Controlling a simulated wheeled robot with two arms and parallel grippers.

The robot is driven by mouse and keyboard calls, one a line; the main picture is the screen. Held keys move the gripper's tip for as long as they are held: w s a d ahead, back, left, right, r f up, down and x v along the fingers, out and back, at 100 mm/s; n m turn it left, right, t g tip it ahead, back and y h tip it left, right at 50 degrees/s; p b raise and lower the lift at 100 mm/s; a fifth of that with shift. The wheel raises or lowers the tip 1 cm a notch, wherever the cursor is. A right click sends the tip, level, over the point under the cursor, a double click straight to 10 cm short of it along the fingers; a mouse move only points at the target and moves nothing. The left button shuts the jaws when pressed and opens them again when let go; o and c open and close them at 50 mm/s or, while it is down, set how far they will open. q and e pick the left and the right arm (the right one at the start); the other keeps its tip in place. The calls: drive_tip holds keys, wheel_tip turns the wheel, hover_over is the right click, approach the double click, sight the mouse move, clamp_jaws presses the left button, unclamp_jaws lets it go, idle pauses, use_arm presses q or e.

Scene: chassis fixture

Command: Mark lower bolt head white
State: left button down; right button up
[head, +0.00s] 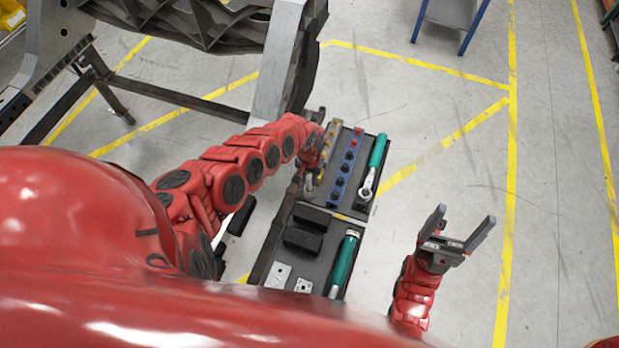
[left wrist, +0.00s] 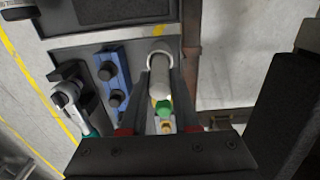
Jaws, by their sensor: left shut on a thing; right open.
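My left gripper (head: 311,178) is over the left side of the tool tray. My right gripper (head: 457,232) is open and empty above the floor, right of the tray. The grey chassis (head: 196,24) is at the upper left in the head view. I cannot make out the lower bolt head.
The tray (head: 268,250) holds a blue socket rail (head: 347,167), a green-handled ratchet (head: 377,152), a green tool (head: 344,262), black blocks (head: 303,232) and white plates (head: 278,274). A grey post (head: 277,60) stands just beyond my left arm. Floor to the right is clear.

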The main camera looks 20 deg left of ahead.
use_arm(q)
drive_tip(key=shift+r+p, duration=3.15)
drive_tip(key=shift+r, duration=0.3)
drive_tip(key=shift+d+f, duration=0.1)
